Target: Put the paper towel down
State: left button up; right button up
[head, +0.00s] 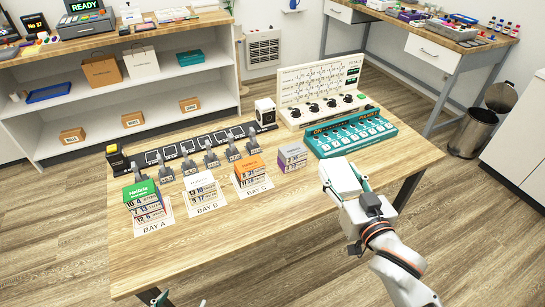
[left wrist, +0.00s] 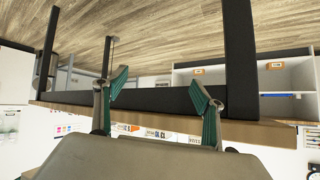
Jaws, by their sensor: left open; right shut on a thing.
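My right gripper (head: 345,188) is over the front right part of the wooden table (head: 300,210). It is shut on a white, block-like thing (head: 344,174) between its teal fingers. I cannot tell for sure that this is the paper towel, nor whether it touches the table. No other paper towel can be made out. My left gripper (head: 181,301) shows only its fingertips at the bottom edge of the head view, in front of the table. In the left wrist view it (left wrist: 158,88) is open and empty, with the table edge (left wrist: 260,132) beyond.
Card stacks stand at bay A (head: 141,197), bay B (head: 202,190) and bay C (head: 252,174), with another stack (head: 292,157) to their right. A teal panel (head: 350,134) lies behind my right gripper. The table's front middle is bare. A bin (head: 472,133) stands right.

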jog(key=w+a+n+y+b, duration=0.1)
jog(key=w+a+y, duration=0.1)
jog(key=w+a, duration=0.35)
jog(key=n+g+y+b, duration=0.1)
jog(key=n+y+b, duration=0.1)
send_over(301, 187)
notch_tip(301, 187, down, 16)
jog(key=b, duration=0.3)
jog(key=shift+r+b, duration=0.25)
jog(key=shift+b, duration=0.15)
notch_tip(301, 187, down, 4)
jog(key=shift+b, duration=0.5)
jog(key=shift+f, duration=0.25)
pick_arm(q)
notch_tip(301, 187, down, 7)
jog(key=d, duration=0.1)
jog(key=shift+d+r+h, duration=0.15)
jog(key=shift+r+h, duration=0.05)
jog(key=shift+h, duration=0.1)
pick_arm(e)
jog(key=shift+r, duration=0.1)
